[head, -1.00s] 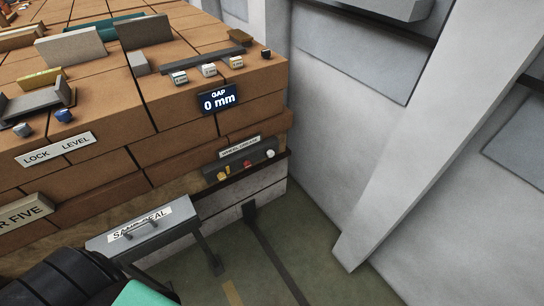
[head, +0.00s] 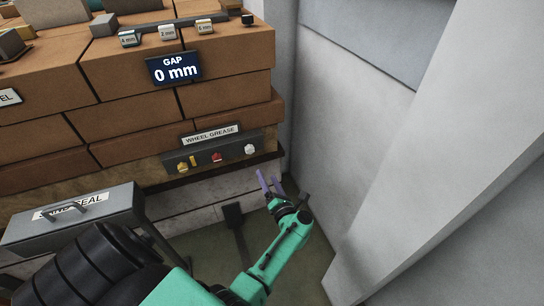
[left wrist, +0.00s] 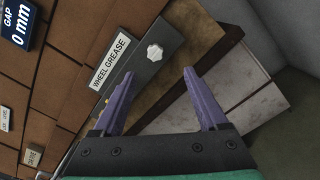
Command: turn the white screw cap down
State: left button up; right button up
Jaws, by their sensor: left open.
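The white screw cap (head: 249,149) sits at the right end of the dark wheel grease panel (head: 230,153) on the brick block's lower front. It also shows in the left wrist view (left wrist: 155,52), as a knobbed white cap ahead of the fingers and between their lines. My left gripper (head: 270,182) is open and empty, with purple fingers a little below and to the right of the cap, apart from it. The left wrist view shows both fingers (left wrist: 160,82) spread wide. My right gripper is not in view.
A red cap (head: 216,157) and yellow fittings (head: 183,166) sit left on the same panel. A grey sand seal box (head: 75,214) juts out at left. A grey wall (head: 350,110) stands at right. A gap sign (head: 174,68) reads 0 mm.

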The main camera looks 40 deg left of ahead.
pick_arm(q)
jog(key=b, duration=0.1)
send_near(251, 151)
jog(key=b+x, duration=0.3)
jog(key=x, duration=0.5)
jog(key=shift+w+a+b, duration=0.25)
jog(key=shift+a+b, duration=0.05)
jog(key=shift+b, duration=0.05)
jog(key=shift+w+a, duration=0.15)
jog(key=shift+a, duration=0.05)
jog(key=shift+r, duration=0.1)
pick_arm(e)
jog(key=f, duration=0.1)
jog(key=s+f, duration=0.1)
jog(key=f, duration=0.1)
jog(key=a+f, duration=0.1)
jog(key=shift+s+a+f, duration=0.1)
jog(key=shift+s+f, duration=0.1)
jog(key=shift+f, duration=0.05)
pick_arm(q)
jog(key=shift+c, duration=1.3)
grip_shut()
